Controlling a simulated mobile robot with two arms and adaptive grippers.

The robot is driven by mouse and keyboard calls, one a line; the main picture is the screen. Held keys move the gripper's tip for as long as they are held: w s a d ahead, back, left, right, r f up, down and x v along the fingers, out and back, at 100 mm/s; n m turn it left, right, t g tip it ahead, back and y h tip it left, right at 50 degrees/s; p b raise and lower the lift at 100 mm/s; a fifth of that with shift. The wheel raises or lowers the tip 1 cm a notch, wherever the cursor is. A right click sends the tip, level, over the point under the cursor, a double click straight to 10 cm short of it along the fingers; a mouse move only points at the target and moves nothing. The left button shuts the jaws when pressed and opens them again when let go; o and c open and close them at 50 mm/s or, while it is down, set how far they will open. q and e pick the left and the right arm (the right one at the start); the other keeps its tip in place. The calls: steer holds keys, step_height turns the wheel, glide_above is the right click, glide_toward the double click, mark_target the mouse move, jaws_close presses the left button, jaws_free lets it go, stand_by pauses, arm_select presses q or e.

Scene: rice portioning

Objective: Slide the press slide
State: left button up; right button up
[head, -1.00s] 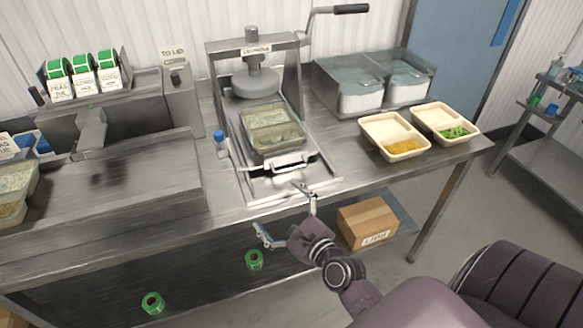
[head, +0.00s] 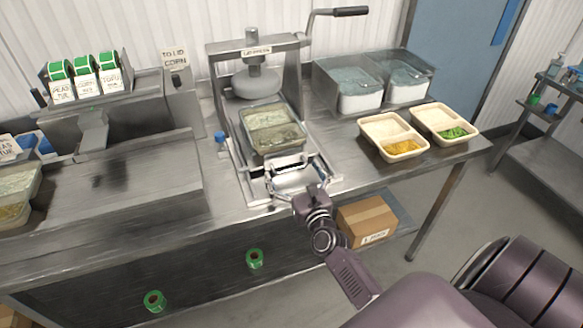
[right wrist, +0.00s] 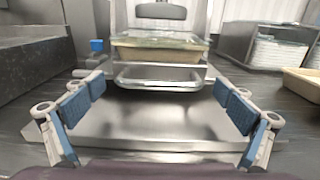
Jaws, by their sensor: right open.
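The press (head: 252,90) stands on the steel bench, its round plate raised above the back of the slide. The press slide (head: 240,155) extends toward me and carries a tray with a clear film-like cover (head: 272,128). The slide's metal handle (right wrist: 158,86) is at its front edge, just beyond my fingers in the right wrist view. My right gripper (head: 297,180) is open at the front of the slide, one finger on each side of the handle. Whether the fingers touch it I cannot tell. My left gripper is not in view.
Two open trays with orange and green food (head: 395,148) (head: 445,135) stand on the right. Clear-walled bins (head: 372,85) are behind them. A cardboard box (head: 367,220) sits on the lower shelf.

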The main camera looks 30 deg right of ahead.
mark_target(287, 160)
steer(key=shift+w, duration=0.25)
steer(key=c, duration=1.7)
steer(key=shift+b+x, duration=0.85)
steer(key=shift+x, duration=1.5)
steer(key=shift+s, duration=0.1)
steer(key=o, duration=1.7)
steer(key=shift+s, duration=0.1)
steer(key=v, duration=1.2)
steer(key=shift+d, duration=0.1)
